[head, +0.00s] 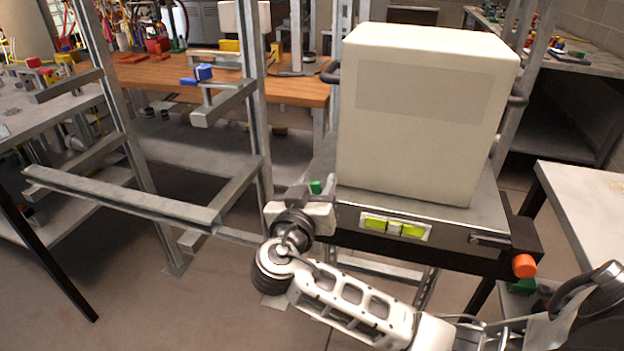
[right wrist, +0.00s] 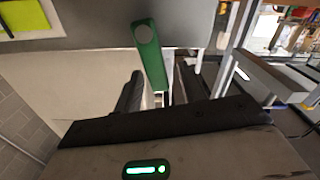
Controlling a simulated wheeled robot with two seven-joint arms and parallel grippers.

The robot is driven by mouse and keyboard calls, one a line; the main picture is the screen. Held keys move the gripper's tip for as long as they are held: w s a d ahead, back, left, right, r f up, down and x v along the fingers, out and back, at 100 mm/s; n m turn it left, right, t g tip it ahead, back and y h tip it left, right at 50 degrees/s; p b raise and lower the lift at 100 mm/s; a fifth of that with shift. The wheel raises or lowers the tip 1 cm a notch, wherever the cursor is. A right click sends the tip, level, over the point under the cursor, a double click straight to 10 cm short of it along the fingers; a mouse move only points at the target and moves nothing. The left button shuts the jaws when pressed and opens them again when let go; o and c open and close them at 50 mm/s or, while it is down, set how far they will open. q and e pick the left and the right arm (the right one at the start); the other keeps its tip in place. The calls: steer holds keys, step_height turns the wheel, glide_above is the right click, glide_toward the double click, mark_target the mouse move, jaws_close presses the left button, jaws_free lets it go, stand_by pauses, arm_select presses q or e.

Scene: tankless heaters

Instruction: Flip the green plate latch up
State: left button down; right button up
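The green plate latch (head: 316,187) shows as a small green piece at the left front corner of the metal plate under the white heater box. In the right wrist view the latch (right wrist: 150,58) is a long green tab with a round hole near one end. My right gripper (head: 314,190) is at that corner, close to the latch. In the right wrist view its two dark fingers (right wrist: 158,88) are apart, with the lower part of the latch showing between them. I cannot tell whether either finger touches it. My left gripper is in neither view.
The white heater box (head: 425,115) stands on the metal plate (head: 450,220). A yellow-green level (head: 394,228) is on the plate's front, and an orange knob (head: 524,265) is at its right. A metal frame (head: 130,199) stands at left. A white table (head: 590,205) is at right.

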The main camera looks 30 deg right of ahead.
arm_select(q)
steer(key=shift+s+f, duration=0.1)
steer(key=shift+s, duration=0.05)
arm_select(e)
jaws_close()
steer(key=b, duration=0.1)
steer(key=m+b, duration=0.1)
steer(key=b, duration=0.1)
steer(key=shift+s+d+f, duration=0.2)
steer(key=shift+s+f, duration=0.05)
steer(key=shift+f, duration=0.1)
steer(key=shift+s+d+m+b, duration=0.1)
steer(key=shift+m+b, duration=0.4)
steer(key=shift+b, duration=0.2)
steer(key=shift+s+d+r+m+b, duration=0.15)
steer(key=shift+r+m+b, duration=0.15)
steer(key=shift+b, duration=0.15)
steer(key=shift+r, duration=0.15)
jaws_free()
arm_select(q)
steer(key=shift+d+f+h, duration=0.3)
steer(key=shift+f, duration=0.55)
